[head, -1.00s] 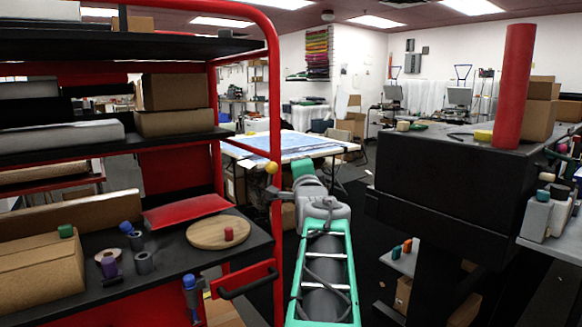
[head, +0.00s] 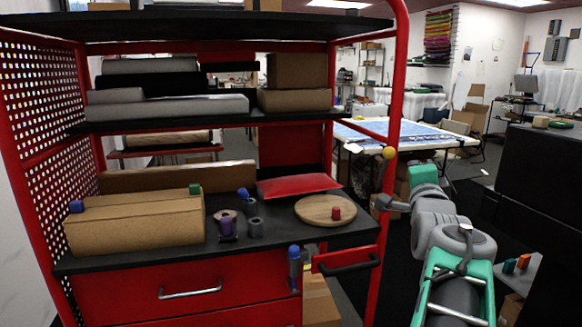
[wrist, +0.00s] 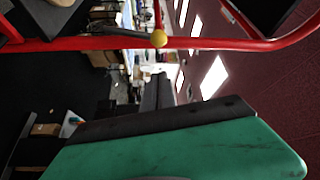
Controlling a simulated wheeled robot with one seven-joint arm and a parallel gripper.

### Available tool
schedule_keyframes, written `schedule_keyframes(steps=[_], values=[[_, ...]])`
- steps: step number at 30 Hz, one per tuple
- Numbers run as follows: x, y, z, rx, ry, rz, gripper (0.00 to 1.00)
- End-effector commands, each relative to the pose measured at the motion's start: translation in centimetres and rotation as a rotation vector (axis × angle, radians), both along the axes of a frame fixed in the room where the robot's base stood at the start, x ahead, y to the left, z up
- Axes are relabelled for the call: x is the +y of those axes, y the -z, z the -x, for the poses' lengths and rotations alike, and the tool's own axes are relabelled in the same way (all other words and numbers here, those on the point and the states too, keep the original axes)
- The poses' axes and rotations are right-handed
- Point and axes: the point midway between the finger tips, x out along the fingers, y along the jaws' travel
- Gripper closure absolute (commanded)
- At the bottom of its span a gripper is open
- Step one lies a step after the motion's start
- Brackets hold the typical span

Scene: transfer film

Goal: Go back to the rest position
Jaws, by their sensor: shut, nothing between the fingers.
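My gripper shows in the wrist view (wrist: 158,92), with dark fingers together beyond a large green body. The fingers are shut and hold nothing. In the head view, the green and grey end of my arm (head: 424,175) is raised at the right, just right of the cart's red post. The fingertips are hidden there behind the arm's own end.
A red cart (head: 397,80) fills the left, its shelf (head: 280,245) holding a cardboard box (head: 135,222), a red packet (head: 298,185) and a round wooden board (head: 318,208). A dark cabinet (head: 535,180) stands at the right. Dark floor lies between them.

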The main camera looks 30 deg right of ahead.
Motion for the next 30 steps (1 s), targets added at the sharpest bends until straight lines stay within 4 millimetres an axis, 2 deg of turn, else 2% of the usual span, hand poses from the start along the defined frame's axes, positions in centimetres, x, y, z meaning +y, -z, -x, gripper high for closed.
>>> schedule_keyframes(steps=[2, 4, 5, 6, 8, 9, 11, 12, 14, 15, 16, 18, 21, 23, 30], values=[[2.8, 0.4, -2.4, 0.121, -0.057, 0.006, 1.0], [6.9, 2.1, -4.8, 0.296, -0.142, 0.029, 1.0], [9.0, 3.1, -5.7, 0.385, -0.189, 0.048, 1.0], [12.1, 4.6, -6.6, 0.51, -0.262, 0.078, 1.0], [17.0, 6.9, -7.1, 0.694, -0.383, 0.139, 1.0], [20.2, 8.3, -6.9, 0.814, -0.472, 0.188, 1.0], [25.1, 10.4, -5.7, 0.989, -0.618, 0.274, 1.0], [28.2, 11.5, -4.4, 1.099, -0.723, 0.342, 1.0], [32.2, 13.1, -1.8, 1.253, -0.882, 0.448, 1.0], [34.4, 13.9, 0.1, 1.34, -0.985, 0.517, 1.0], [35.8, 14.4, 1.5, 1.397, -1.056, 0.567, 1.0], [38.0, 15.4, 4.5, 1.497, -1.195, 0.664, 1.0], [39.4, 16.4, 7.0, 1.574, -1.309, 0.743, 1.0], [39.7, 16.7, 7.6, 1.589, -1.334, 0.76, 1.0], [39.7, 16.7, 7.6, 1.589, -1.334, 0.76, 1.0]])
